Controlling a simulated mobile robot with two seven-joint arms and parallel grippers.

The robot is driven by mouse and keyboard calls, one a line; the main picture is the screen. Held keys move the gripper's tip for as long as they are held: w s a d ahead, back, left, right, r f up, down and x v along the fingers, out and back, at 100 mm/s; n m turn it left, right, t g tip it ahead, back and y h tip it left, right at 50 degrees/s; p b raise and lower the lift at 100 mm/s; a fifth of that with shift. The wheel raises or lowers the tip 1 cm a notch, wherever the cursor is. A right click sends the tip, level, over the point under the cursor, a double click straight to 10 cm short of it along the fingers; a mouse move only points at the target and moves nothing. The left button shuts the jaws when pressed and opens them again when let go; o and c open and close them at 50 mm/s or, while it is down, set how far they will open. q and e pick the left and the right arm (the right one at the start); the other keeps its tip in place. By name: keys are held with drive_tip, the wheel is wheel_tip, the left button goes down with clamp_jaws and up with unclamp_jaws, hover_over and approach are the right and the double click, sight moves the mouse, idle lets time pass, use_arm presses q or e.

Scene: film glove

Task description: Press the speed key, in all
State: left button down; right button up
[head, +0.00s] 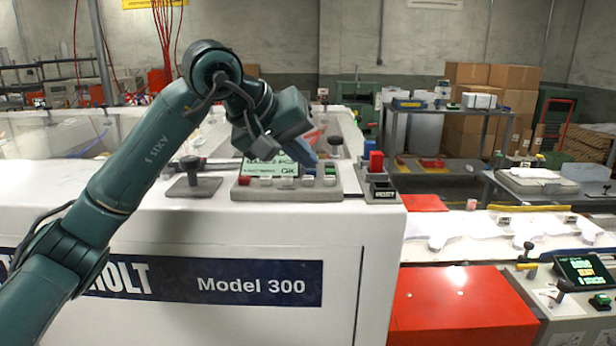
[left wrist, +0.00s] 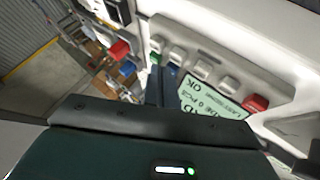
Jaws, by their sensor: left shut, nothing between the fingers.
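The control panel (head: 288,190) is a grey sloped box on top of the white machine. It has a lit screen (head: 262,168) ending in "OK" and a row of keys: a red key (head: 244,181) at the left, pale keys (head: 287,182) and others to the right. In the left wrist view the red key (left wrist: 255,103) and pale keys (left wrist: 203,68) show turned around, with the screen (left wrist: 212,105). No label tells me which is the speed key. My left gripper (head: 308,160) is shut and empty, its blue fingers over the panel's right part. Contact cannot be told. My right gripper is out of view.
A black-knobbed lever (head: 190,170) stands left of the panel. A red-topped switch box (head: 377,175) stands right of it, and a dark knob (head: 335,142) is behind. A second console with a screen (head: 583,270) is at the lower right.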

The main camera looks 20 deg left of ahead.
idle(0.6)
use_arm(q)
drive_tip(key=shift+f+b, duration=0.3)
drive_tip(key=shift+f, duration=0.15)
drive_tip(key=shift+f+b, duration=0.3)
drive_tip(key=shift+f, duration=0.15)
idle(0.6)
drive_tip(key=shift+r, duration=0.1)
drive_tip(key=shift+r+p, duration=0.75)
drive_tip(key=shift+r, duration=0.05)
wheel_tip(320, 180, up, 5)
drive_tip(key=p, duration=0.4)
